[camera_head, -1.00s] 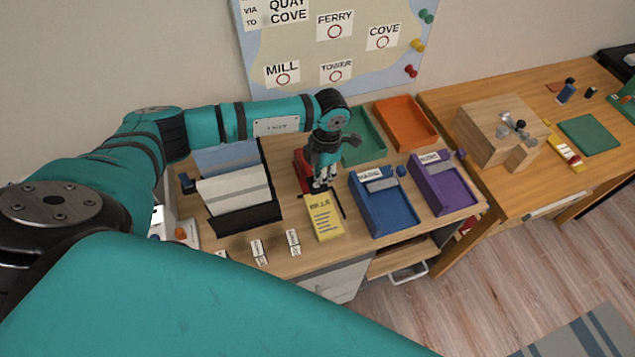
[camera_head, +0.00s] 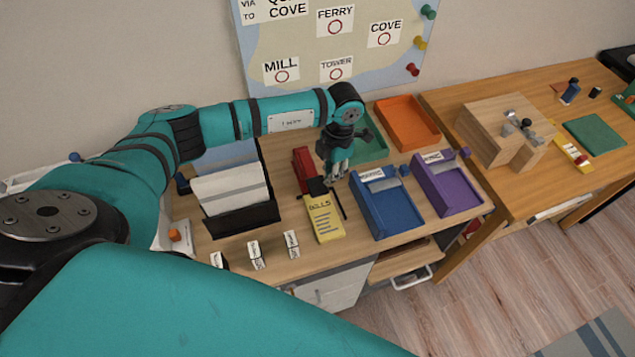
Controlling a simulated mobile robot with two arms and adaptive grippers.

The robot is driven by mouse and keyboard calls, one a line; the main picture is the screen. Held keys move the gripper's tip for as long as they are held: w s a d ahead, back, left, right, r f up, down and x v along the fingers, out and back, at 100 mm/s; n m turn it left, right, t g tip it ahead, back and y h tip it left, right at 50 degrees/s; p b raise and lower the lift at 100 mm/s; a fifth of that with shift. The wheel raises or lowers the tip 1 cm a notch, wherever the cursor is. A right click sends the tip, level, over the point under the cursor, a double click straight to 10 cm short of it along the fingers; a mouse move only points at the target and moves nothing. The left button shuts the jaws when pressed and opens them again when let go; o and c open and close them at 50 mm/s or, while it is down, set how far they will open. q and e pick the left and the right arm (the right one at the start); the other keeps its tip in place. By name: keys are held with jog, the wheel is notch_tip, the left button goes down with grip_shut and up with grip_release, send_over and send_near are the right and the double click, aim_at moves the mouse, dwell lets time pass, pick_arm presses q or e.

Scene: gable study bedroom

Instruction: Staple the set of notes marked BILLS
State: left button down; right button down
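The yellow set of notes marked BILLS (camera_head: 325,222) lies on the desk, left of the blue tray. A red and black tool that looks like a stapler (camera_head: 303,163) lies just behind it. Its dark front end meets or overlaps the notes' top edge; which one I cannot tell. My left gripper (camera_head: 337,174) points down just right of the stapler, above the desk, apparently apart from it. Its fingers are too small and dark to tell whether they are open. My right gripper is not in view.
Blue (camera_head: 388,210) and purple (camera_head: 444,188) trays stand to the right; green (camera_head: 372,148) and orange (camera_head: 408,122) trays stand behind. A black file rack (camera_head: 240,222) stands to the left. Small label cards (camera_head: 291,244) line the front edge. A dark pen-like stick lies beside the notes.

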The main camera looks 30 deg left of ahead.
pick_arm(q)
notch_tip(320, 180, up, 12)
jog(key=w, duration=0.1)
jog(key=shift+d, duration=0.3)
jog(key=shift+f, duration=0.1)
dwell(0.8)
